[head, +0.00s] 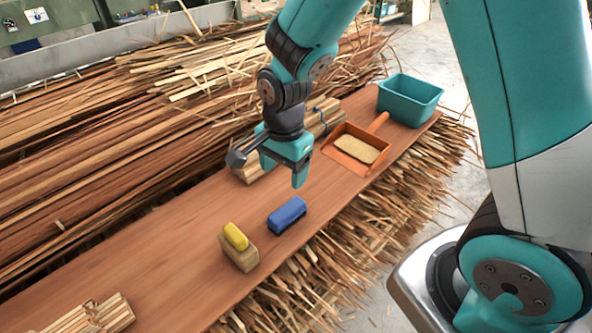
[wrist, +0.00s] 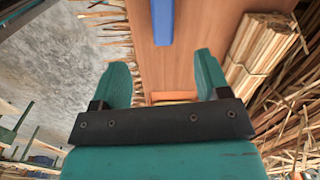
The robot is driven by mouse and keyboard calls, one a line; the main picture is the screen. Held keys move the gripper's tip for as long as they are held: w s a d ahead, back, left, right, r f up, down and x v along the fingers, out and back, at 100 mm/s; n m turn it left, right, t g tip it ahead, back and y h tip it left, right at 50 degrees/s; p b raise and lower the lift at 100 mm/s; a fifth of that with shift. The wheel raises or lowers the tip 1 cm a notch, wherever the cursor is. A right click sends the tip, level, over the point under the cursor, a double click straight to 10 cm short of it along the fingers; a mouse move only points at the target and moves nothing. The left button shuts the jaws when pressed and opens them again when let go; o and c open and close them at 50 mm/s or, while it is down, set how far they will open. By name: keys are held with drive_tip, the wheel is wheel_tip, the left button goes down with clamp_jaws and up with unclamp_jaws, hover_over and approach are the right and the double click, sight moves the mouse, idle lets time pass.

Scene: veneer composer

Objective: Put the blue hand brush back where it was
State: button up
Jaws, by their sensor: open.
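The blue hand brush (head: 287,214) lies on the wooden board, just right of a wooden block with a yellow top (head: 237,243). In the wrist view the blue brush (wrist: 162,20) shows at the top edge, beyond my fingertips and partly cut off. My gripper (head: 283,174) hangs above the board, a little behind and above the brush in the head view. Its two teal fingers (wrist: 165,72) are apart with nothing between them, and they do not touch the brush.
An orange dustpan (head: 346,161) with tan dust and a teal bin (head: 409,98) stand at the board's far right end. Wood strip bundles lie behind my gripper and at the front left (head: 96,315). Loose strips border the board (head: 160,262), which has bare room at left.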

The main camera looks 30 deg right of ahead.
drive_tip(key=s+a+r+n+y, duration=0.2)
drive_tip(key=s+r+n, duration=0.6)
drive_tip(key=n, duration=0.2)
drive_tip(key=s+a+r+n+y, duration=0.1)
drive_tip(key=s+r+n, duration=0.7)
drive_tip(key=s+n, duration=0.1)
drive_tip(key=shift+s+a+r+n+y, duration=0.3)
drive_tip(key=shift+a+n+y, duration=0.1)
drive_tip(key=shift+n, duration=0.1)
